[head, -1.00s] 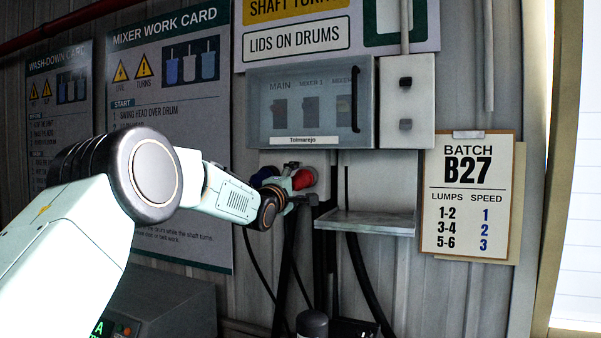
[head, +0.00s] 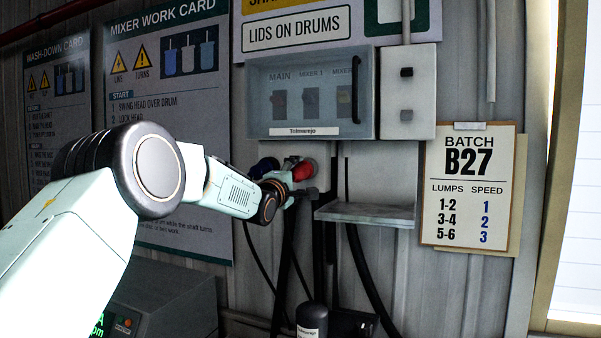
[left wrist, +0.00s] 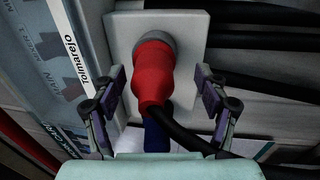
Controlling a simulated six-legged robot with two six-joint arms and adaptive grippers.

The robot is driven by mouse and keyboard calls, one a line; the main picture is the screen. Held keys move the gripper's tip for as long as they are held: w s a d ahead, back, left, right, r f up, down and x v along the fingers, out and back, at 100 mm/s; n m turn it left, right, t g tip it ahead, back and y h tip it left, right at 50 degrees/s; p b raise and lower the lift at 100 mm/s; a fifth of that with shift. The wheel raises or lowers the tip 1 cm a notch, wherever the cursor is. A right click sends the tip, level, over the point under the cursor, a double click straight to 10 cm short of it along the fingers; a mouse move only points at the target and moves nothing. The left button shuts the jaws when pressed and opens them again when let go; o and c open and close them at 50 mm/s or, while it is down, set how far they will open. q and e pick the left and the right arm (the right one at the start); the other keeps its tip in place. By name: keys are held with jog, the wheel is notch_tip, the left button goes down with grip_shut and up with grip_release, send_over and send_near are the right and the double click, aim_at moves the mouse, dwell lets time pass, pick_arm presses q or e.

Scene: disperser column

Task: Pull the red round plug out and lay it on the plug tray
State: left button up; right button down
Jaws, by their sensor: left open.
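The red round plug (left wrist: 153,78) sits in a grey round socket on a pale plate (left wrist: 195,30); a black cable runs from it. It also shows in the head view (head: 303,170) below the switch box. My left gripper (left wrist: 158,85) is open, with one finger on each side of the plug and a gap to both. In the head view my left gripper (head: 290,192) is at the plug and partly hides it. A grey shelf-like tray (head: 368,212), likely the plug tray, is on the wall to the right and looks empty. My right gripper is not in view.
A dark blue plug (head: 265,167) is beside the red one, partly hidden by my arm. The switch box (head: 310,95) hangs above. Black cables (head: 360,270) hang below the tray. A clipboard (head: 468,190) hangs to the right.

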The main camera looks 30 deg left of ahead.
pick_arm(q)
jog(key=shift+s+d+r, duration=0.1)
jog(key=shift+s+r, duration=0.15)
jog(key=shift+s, duration=0.1)
jog(key=shift+w+f, duration=0.15)
jog(key=shift+w, duration=0.2)
jog(key=shift+s+r, duration=0.2)
jog(key=shift+s, duration=0.1)
jog(key=c, duration=0.4)
jog(key=shift+w+f, duration=0.15)
jog(key=shift+w, duration=0.05)
jog(key=c, duration=0.5)
jog(key=shift+s, duration=0.1)
grip_shut()
jog(key=shift+s+f, duration=0.1)
jog(key=shift+s+f+b, duration=0.15)
jog(key=shift+s+b, duration=0.1)
jog(key=shift+b, duration=0.2)
jog(key=shift+s+b, duration=0.35)
jog(key=shift+s, duration=0.2)
jog(key=shift+s+f+b, duration=0.15)
jog(key=shift+s+b, duration=0.65)
